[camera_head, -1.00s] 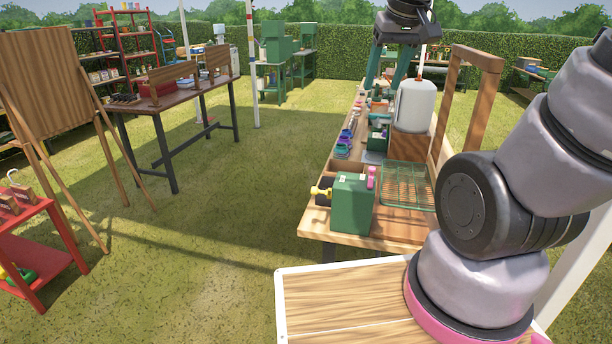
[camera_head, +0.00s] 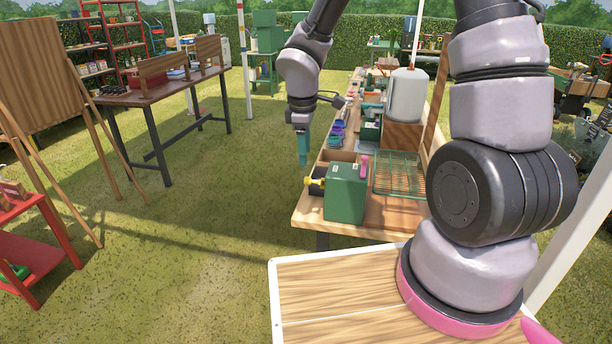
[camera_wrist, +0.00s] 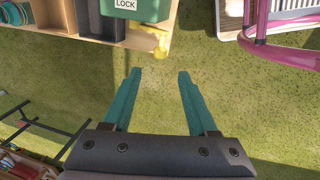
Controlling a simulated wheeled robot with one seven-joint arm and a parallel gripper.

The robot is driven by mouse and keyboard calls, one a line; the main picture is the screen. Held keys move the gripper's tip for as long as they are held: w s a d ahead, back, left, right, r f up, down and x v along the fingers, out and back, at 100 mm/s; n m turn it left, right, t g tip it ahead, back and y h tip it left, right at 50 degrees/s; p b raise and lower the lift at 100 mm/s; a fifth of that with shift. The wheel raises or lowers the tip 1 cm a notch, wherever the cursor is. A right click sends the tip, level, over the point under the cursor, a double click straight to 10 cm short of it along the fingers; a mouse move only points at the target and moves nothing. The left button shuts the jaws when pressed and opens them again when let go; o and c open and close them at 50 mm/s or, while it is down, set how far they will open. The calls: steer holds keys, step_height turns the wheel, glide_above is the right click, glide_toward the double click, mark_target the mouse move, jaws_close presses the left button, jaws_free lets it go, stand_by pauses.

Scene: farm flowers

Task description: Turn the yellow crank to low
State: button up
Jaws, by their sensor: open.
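The yellow crank (camera_head: 315,182) sticks out from the left side of a green box (camera_head: 347,195) at the near end of the wooden bench. In the wrist view the yellow crank (camera_wrist: 150,40) lies at the top, beyond my fingertips, beside the green box (camera_wrist: 145,8) marked "LOCK". My gripper (camera_head: 303,162) points down just left of the bench, a little above the crank in the picture. In the wrist view my gripper (camera_wrist: 160,74) has its teal fingers spread, with only grass between them. It appears apart from the crank. No low mark is readable.
A pink lever (camera_head: 363,168) stands on the green box, with a green wire rack (camera_head: 398,174) to its right. A white canister (camera_head: 408,95) and small colored items stand farther along the bench. Open grass lies to the left of the bench.

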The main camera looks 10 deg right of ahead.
mark_target(306, 178)
steer(key=f, duration=0.3)
steer(key=w+f, duration=0.1)
steer(key=f, duration=0.4)
steer(key=shift+w+d+f, duration=0.2)
steer(key=shift+d+f, duration=0.1)
steer(key=shift+f, duration=0.05)
jaws_close()
stand_by(0.9)
